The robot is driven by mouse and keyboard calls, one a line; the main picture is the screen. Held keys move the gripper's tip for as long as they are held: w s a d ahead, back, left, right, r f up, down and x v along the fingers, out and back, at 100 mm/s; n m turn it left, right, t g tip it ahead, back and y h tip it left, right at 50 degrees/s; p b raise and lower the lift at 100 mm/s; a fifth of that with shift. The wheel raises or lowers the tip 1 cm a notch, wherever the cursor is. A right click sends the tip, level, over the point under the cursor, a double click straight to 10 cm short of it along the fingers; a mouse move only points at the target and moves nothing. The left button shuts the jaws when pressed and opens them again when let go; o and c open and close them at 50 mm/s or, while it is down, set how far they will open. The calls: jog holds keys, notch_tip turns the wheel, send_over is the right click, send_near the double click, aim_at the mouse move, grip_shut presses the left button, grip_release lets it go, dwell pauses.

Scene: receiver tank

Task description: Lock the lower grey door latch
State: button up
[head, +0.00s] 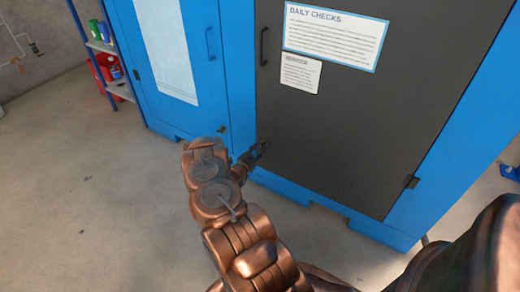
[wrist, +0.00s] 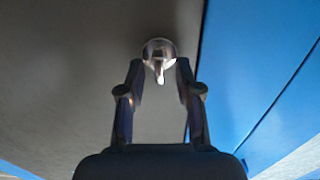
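The grey door (head: 350,120) is closed in its blue cabinet. In the wrist view, the lower grey door latch (wrist: 159,50) is a round silver knob with a small tab, close to the door's edge. My gripper (wrist: 160,66) is open, with one fingertip on each side of the tab. I cannot tell whether either finger touches it. In the head view, my gripper (head: 258,151) is at the lower left edge of the grey door, and the latch is hidden behind it.
A blue door (head: 185,75) with its own small dark latch (head: 222,129) is to the left. A dark handle (head: 264,46) and a checks notice (head: 335,38) are higher on the grey door. Shelves (head: 105,50) stand at the far left. The floor (head: 80,190) at left is clear.

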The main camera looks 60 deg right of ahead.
jog(key=shift+d, duration=0.25)
grip_shut()
